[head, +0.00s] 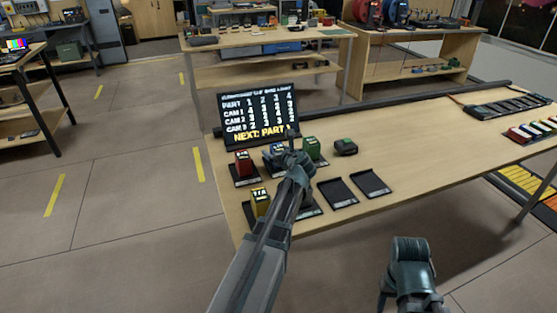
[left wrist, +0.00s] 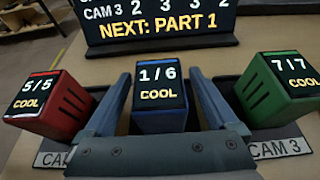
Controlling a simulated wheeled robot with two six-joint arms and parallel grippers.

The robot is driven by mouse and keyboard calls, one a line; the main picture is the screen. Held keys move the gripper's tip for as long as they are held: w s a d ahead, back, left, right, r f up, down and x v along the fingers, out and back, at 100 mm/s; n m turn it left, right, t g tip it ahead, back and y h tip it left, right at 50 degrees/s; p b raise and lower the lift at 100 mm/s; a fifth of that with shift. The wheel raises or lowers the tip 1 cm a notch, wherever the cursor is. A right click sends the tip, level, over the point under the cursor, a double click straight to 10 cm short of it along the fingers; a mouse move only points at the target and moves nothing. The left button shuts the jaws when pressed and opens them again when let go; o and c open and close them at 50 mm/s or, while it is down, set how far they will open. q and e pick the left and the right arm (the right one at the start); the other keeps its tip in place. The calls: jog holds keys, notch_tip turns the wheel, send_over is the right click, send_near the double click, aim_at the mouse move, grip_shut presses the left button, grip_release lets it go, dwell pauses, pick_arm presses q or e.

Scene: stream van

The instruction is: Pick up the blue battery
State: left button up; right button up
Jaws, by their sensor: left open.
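The blue battery (left wrist: 160,117) stands upright in the left wrist view, its dark top reading "1/6 COOL". My left gripper (left wrist: 160,80) is open, with one finger on each side of it; I cannot tell whether they touch it. In the head view the blue battery (head: 273,150) is partly hidden behind my left gripper (head: 291,155). A red battery (left wrist: 52,108) marked "5/5 COOL" stands to its left and a green battery (left wrist: 280,88) marked "7/7 COOL" to its right. Part of my right arm shows at the bottom of the head view; its fingertips are not clear.
A screen (head: 258,115) behind the batteries reads "NEXT: PART 1". A yellow battery (head: 260,202) stands nearer the table's front left. Two empty dark trays (head: 338,192) (head: 370,184) and a small dark block (head: 345,147) lie to the right. The middle of the table is clear.

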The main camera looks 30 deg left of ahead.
pick_arm(q)
jog(key=shift+w+a+f, duration=0.2)
jog(key=shift+w+a, duration=0.1)
jog(key=shift+a, duration=0.05)
grip_shut()
